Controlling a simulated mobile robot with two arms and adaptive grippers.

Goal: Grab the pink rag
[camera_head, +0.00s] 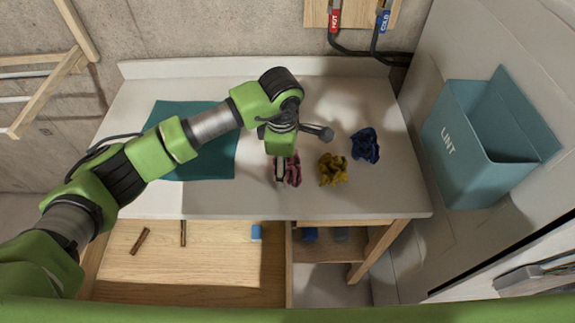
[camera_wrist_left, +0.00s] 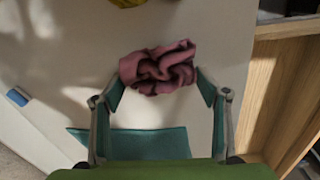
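The pink rag (camera_head: 293,170) lies crumpled on the pale worktop, partly hidden by my left gripper in the head view. My left gripper (camera_head: 281,172) points down at the rag's left side. In the left wrist view, the rag (camera_wrist_left: 158,68) is a folded bundle at the fingertips. The two fingers (camera_wrist_left: 161,84) are spread apart, one to each side of the rag's near edge. They do not look closed on it, and I cannot tell whether they touch it. My right gripper is not in view.
A yellow rag (camera_head: 332,169) and a dark blue rag (camera_head: 365,146) lie to the right on the worktop (camera_head: 350,196). A teal mat (camera_head: 212,165) lies to the left. A teal lint bin (camera_head: 465,160) is on the right. An open wooden drawer (camera_head: 200,265) is below.

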